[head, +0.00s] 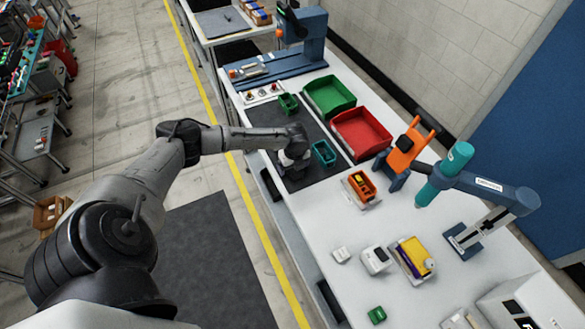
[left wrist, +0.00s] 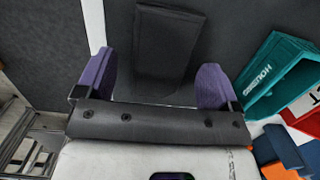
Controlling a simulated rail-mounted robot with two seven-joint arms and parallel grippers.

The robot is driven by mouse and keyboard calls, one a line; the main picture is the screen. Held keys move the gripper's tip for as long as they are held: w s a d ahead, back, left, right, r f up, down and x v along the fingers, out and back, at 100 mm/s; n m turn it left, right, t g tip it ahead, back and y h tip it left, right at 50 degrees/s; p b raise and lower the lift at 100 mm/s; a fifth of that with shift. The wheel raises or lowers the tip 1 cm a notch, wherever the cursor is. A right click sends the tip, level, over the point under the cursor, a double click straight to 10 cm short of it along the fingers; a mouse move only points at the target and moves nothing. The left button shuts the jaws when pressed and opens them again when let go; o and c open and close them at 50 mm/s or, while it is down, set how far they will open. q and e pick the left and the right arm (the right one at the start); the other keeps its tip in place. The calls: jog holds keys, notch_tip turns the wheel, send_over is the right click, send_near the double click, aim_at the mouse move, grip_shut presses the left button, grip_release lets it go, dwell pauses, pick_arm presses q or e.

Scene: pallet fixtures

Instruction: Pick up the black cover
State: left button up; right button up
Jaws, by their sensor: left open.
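The black cover (left wrist: 168,38) shows in the left wrist view as a dark, roughly rectangular piece lying on the dark grey mat (left wrist: 250,25). My left gripper (left wrist: 155,80) is open, with one purple finger on each side of the cover's near end. I cannot tell whether the fingers touch it. In the head view my left gripper (head: 291,163) is low over the mat, pointing down, and I cannot make out the cover there. My right gripper is not in view.
A teal bin (head: 323,153) stands just right of my left gripper; it also shows in the left wrist view (left wrist: 280,75). A small green bin (head: 288,103), a large green tray (head: 329,96) and a red tray (head: 361,133) stand farther back. The white bench front (head: 320,220) has bare room.

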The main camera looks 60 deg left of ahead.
pick_arm(q)
jog(key=shift+a+f, duration=0.1)
jog(key=shift+f, duration=0.35)
jog(key=shift+c, duration=0.4)
jog(key=c, duration=0.9)
